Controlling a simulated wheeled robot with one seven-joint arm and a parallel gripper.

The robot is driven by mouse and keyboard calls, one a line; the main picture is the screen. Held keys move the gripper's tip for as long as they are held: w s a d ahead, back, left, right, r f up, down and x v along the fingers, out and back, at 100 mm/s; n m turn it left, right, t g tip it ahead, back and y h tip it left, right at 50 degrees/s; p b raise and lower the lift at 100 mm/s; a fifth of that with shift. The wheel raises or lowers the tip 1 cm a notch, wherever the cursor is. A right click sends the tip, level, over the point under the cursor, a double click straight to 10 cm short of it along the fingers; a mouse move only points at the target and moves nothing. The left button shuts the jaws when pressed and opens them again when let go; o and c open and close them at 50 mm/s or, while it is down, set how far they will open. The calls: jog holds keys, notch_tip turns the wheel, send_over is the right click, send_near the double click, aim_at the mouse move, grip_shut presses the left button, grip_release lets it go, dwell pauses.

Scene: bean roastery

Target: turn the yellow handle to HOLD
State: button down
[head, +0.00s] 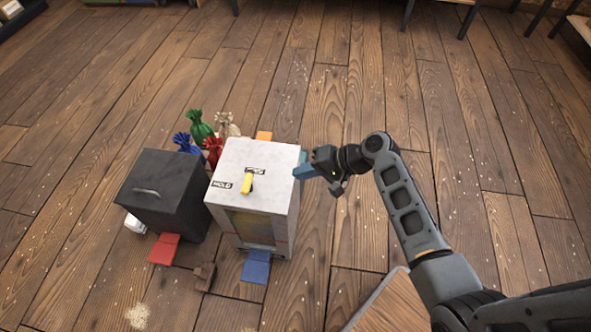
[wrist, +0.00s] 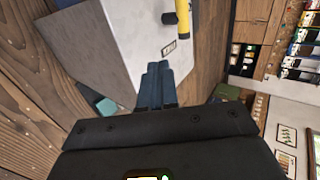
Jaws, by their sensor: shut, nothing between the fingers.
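The yellow handle (head: 247,183) sits on the top of a white box (head: 280,165), lying roughly front to back. One small label (head: 221,184) on the left of the top seems to read HOLD. Another label (head: 255,170) lies at the handle's far end, too small to read surely. My gripper (head: 304,171) is at the right side of the white box, apart from the handle. Its blue fingers (wrist: 156,85) are shut and empty.
A dark box (head: 160,190) stands left of the white box. Several coloured sacks (head: 203,132) stand behind. A wooden top (head: 388,305) is at the front right.

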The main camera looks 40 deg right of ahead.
aim_at(249, 186)
jog(key=b+x, duration=0.1)
jog(key=x, duration=0.7)
jog(key=shift+w+a+f, duration=0.1)
jog(key=shift+f, duration=0.05)
jog(key=shift+w+a+r, duration=0.2)
jog(key=shift+w+a, duration=0.15)
jog(key=shift+w, duration=0.15)
jog(key=shift+w+a+r, duration=0.15)
jog(key=shift+w+a, duration=0.25)
jog(key=shift+w, duration=0.05)
jog(key=shift+w+a+r, duration=0.15)
jog(key=shift+w+a, duration=0.3)
jog(key=shift+w, duration=0.15)
